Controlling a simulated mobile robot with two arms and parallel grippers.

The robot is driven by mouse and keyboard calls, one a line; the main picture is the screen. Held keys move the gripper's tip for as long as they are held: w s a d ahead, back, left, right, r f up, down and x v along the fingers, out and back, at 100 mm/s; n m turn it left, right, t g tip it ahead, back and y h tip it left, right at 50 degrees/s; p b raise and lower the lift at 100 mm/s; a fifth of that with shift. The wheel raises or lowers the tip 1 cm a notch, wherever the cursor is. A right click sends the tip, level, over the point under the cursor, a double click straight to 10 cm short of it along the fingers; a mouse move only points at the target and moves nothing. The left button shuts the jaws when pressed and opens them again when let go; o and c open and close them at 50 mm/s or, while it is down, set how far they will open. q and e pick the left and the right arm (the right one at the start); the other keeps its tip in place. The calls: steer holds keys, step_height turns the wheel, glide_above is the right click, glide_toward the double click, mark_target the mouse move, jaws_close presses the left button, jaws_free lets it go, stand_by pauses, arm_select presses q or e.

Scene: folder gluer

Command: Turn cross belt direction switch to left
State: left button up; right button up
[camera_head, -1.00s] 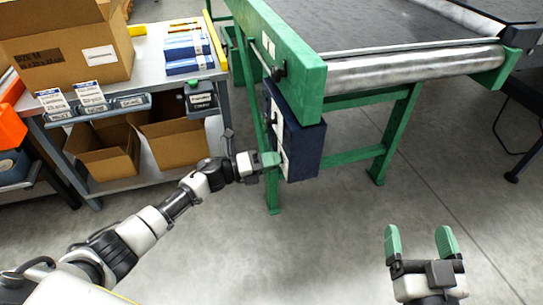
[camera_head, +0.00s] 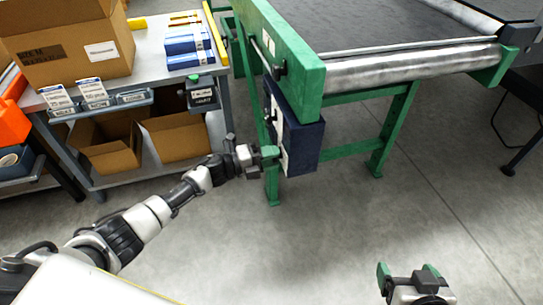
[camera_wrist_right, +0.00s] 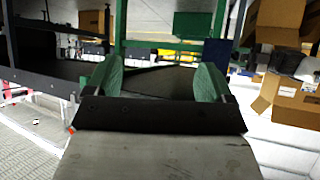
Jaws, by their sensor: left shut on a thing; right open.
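The dark blue control box (camera_head: 305,142) hangs under the green conveyor frame in the head view, with a pale panel on its left face. My left gripper (camera_head: 268,153) is at that left face, shut on a small part there. The part it grips, which looks like the direction switch, is hidden by the fingers, and its setting cannot be read. My right gripper (camera_head: 407,270) is open and empty, low at the right in the head view, well away from the box. Its two green fingers also show apart in the right wrist view (camera_wrist_right: 165,85).
The green-framed conveyor (camera_head: 295,60) with its metal end roller (camera_head: 410,70) stands above the box. A green leg (camera_head: 392,130) stands to its right. A workbench with a cardboard box (camera_head: 65,45) is at the left. The grey floor between the arms is clear.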

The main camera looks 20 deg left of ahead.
arm_select(q)
steer(key=o, duration=0.9)
steer(key=p+v, duration=0.1)
steer(key=v, duration=1)
arm_select(e)
steer(key=s+f+g, duration=0.1)
steer(key=s+d+g, duration=0.1)
steer(key=s+f+g+h, duration=0.1)
steer(key=s, duration=0.1)
steer(key=shift+d+f+g, duration=0.3)
arm_select(q)
steer(key=shift+d, duration=0.15)
